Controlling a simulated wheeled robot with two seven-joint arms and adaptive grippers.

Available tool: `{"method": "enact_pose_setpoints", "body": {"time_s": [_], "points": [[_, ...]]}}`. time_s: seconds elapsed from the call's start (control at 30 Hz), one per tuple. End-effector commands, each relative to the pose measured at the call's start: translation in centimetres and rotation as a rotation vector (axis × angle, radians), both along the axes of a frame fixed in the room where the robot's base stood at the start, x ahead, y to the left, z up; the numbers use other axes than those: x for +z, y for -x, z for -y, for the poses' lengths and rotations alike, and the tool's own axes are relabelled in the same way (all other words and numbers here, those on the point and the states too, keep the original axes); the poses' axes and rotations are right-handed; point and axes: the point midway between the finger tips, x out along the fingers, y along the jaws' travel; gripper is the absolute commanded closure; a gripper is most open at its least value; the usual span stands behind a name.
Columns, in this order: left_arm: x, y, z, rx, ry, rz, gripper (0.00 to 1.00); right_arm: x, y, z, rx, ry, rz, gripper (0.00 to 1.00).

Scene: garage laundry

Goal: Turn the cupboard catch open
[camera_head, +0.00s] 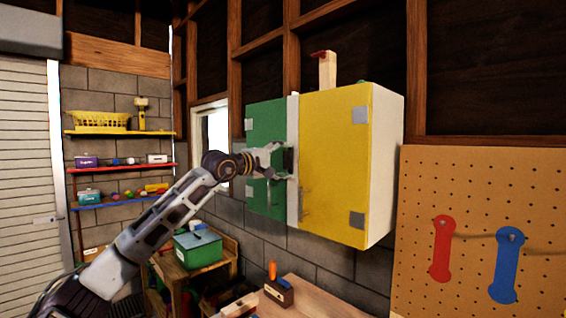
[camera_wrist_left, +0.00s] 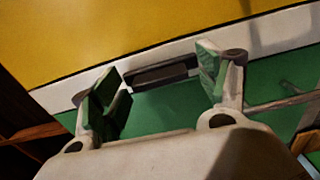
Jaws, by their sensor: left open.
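The cupboard hangs on the wall, with a yellow door (camera_head: 335,150) on the right, a green door (camera_head: 262,115) on the left and a white upright strip (camera_head: 293,112) between them. The catch is a dark bar (camera_wrist_left: 160,75) beside the white strip, with green behind its lower part; it also shows as a dark piece (camera_head: 288,160) in the head view, partly behind my fingers. My left gripper (camera_head: 279,162) is open in front of it. In the left wrist view its fingers (camera_wrist_left: 160,88) stand on either side of the bar; contact cannot be told. My right gripper is not in view.
A wooden block with a red top (camera_head: 327,70) stands on the cupboard. A pegboard (camera_head: 470,185) with red and blue hanging pieces is at the right. Below are a workbench (camera_head: 330,298) and a green box (camera_head: 197,250). Shelves (camera_head: 120,168) stand at the left.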

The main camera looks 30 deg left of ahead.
Motion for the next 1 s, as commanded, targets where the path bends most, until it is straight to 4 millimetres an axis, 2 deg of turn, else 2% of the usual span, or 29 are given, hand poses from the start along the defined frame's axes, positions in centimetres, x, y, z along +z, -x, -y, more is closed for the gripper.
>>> {"method": "enact_pose_setpoints", "body": {"time_s": [0.37,1.0], "points": [[0.0,0.8,-0.4,0.002,-0.001,0.001,0.25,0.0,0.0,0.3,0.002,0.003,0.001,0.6],[0.0,5.6,-2.0,0.001,-0.001,0.0,0.25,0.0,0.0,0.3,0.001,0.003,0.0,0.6]]}}
